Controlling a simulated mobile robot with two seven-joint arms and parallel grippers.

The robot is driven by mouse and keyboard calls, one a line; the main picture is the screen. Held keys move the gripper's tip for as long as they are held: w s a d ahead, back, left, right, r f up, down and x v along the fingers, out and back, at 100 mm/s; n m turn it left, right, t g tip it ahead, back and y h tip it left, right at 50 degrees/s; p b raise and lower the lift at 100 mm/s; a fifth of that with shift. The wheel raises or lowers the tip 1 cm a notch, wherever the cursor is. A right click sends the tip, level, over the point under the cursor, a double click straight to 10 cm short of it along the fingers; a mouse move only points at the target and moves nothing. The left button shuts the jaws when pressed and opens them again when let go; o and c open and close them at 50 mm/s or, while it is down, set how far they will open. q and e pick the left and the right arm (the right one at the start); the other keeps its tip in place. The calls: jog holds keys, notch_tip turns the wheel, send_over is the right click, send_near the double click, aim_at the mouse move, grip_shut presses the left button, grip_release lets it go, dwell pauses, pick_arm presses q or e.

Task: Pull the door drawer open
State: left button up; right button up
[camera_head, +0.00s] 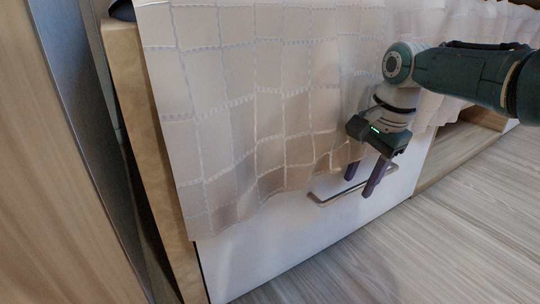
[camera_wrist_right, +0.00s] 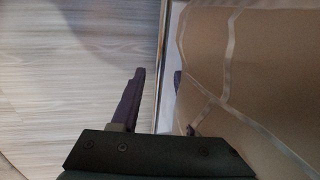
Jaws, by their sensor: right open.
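The white drawer front (camera_head: 270,248) is below a pale checked cloth and looks shut. Its metal bar handle (camera_head: 335,197) runs along its upper part, partly hidden by my right gripper. My right gripper (camera_head: 364,180) is open at the right end of the handle, with its two purple fingers pointing down. In the right wrist view the gripper (camera_wrist_right: 155,95) has one finger over the floor side and the other partly hidden by the cloth. I cannot tell whether the handle lies between the fingers. My left gripper is not in view.
The checked cloth (camera_head: 240,100) hangs over the drawer's top and near my right gripper; it also fills the right of the wrist view (camera_wrist_right: 260,70). A wooden side panel (camera_head: 150,150) stands at the left. Wood floor (camera_head: 400,260) in front is clear.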

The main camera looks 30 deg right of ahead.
jog(key=shift+f, duration=0.15)
grip_shut()
dwell(0.4)
dwell(1.0)
